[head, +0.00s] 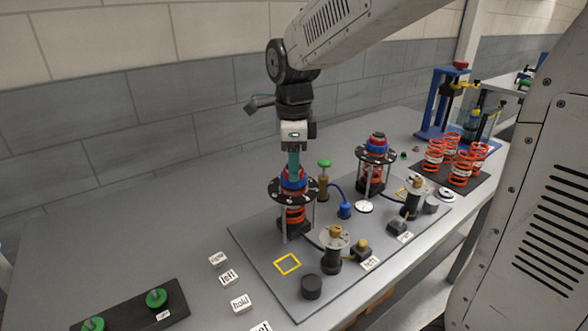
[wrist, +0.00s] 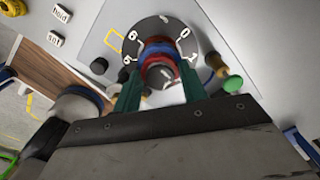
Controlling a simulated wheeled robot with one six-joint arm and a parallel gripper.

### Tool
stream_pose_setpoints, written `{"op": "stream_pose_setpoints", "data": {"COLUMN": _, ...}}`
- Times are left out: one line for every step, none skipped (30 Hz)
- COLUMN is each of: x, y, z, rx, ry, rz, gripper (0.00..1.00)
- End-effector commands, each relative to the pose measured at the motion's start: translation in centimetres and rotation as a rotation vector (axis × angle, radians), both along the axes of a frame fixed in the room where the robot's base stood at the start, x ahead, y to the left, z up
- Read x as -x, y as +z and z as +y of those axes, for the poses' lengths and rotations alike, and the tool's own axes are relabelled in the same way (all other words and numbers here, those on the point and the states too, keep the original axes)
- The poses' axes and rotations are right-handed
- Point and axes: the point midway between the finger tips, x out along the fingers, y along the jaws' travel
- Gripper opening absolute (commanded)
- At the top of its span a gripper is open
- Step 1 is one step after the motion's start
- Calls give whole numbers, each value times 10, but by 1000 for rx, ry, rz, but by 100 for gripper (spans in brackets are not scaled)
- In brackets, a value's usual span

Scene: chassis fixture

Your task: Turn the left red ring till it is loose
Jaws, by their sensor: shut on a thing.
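The left red ring (head: 290,180) sits among blue parts on top of the left spring stand, above a dark round plate (head: 277,196) with white marks. The ring also shows in the wrist view (wrist: 157,58), with blue below it and the plate's numbers around it. My gripper (head: 293,173) points straight down over this stand. Its two green fingers are on either side of the ring in the wrist view (wrist: 162,88), shut on it. The fingers hide part of the ring's sides.
A similar right stand with a red-topped cap (head: 377,140) is behind to the right. A green-topped post (head: 323,165) stands close to my gripper's right. Brass-topped fixtures (head: 334,238) are in front. Label blocks (head: 228,277) lie front left; orange springs (head: 462,165) stand far right.

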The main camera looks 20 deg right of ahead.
Motion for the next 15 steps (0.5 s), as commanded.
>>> {"op": "stream_pose_setpoints", "data": {"x": 0, "y": 0, "z": 0, "rx": 0, "ry": 47, "rz": 0, "gripper": 17}}
{"op": "stream_pose_setpoints", "data": {"x": 0, "y": 0, "z": 0, "rx": 0, "ry": 77, "rz": 0, "gripper": 17}}
{"op": "stream_pose_setpoints", "data": {"x": 0, "y": 0, "z": 0, "rx": 0, "ry": 118, "rz": 0, "gripper": 17}}
{"op": "stream_pose_setpoints", "data": {"x": 0, "y": 0, "z": 0, "rx": 0, "ry": 148, "rz": 0, "gripper": 17}}
{"op": "stream_pose_setpoints", "data": {"x": 0, "y": 0, "z": 0, "rx": 0, "ry": 178, "rz": 0, "gripper": 17}}
{"op": "stream_pose_setpoints", "data": {"x": 0, "y": 0, "z": 0, "rx": 0, "ry": 218, "rz": 0, "gripper": 17}}
{"op": "stream_pose_setpoints", "data": {"x": 0, "y": 0, "z": 0, "rx": 0, "ry": 248, "rz": 0, "gripper": 17}}
{"op": "stream_pose_setpoints", "data": {"x": 0, "y": 0, "z": 0, "rx": 0, "ry": 278, "rz": 0, "gripper": 17}}
{"op": "stream_pose_setpoints", "data": {"x": 0, "y": 0, "z": 0, "rx": 0, "ry": 317, "rz": 0, "gripper": 17}}
{"op": "stream_pose_setpoints", "data": {"x": 0, "y": 0, "z": 0, "rx": 0, "ry": 347, "rz": 0, "gripper": 17}}
{"op": "stream_pose_setpoints", "data": {"x": 0, "y": 0, "z": 0, "rx": 0, "ry": 378, "rz": 0, "gripper": 17}}
{"op": "stream_pose_setpoints", "data": {"x": 0, "y": 0, "z": 0, "rx": 0, "ry": 417, "rz": 0, "gripper": 17}}
{"op": "stream_pose_setpoints", "data": {"x": 0, "y": 0, "z": 0, "rx": 0, "ry": 447, "rz": 0, "gripper": 17}}
{"op": "stream_pose_setpoints", "data": {"x": 0, "y": 0, "z": 0, "rx": 0, "ry": 477, "rz": 0, "gripper": 17}}
{"op": "stream_pose_setpoints", "data": {"x": 0, "y": 0, "z": 0, "rx": 0, "ry": 518, "rz": 0, "gripper": 17}}
